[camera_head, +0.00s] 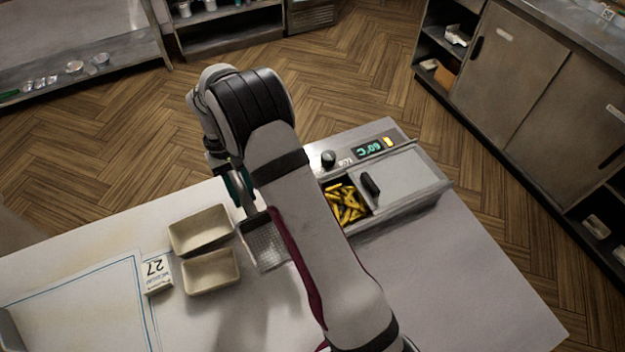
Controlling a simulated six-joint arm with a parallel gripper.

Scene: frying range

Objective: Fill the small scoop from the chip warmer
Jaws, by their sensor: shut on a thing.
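The chip warmer (415,178) stands on the table right of my arm, with a green 60°C display. Its sliding lid with a black handle covers the right part. Yellow chips (345,207) show in the open left part, partly hidden by my arm. My gripper (243,197) is left of the warmer, shut on the small scoop (266,246), a grey metal scoop with a dotted inside. The scoop looks empty and is beside the beige trays. My arm hides its right side, and I cannot tell whether it touches the table.
Two empty beige trays (183,238) (187,277) stand just left of the scoop. A small white block marked 27 (158,273) is beside them. A white mat with a blue border (80,305) lies at the lower left. The table's right front is clear.

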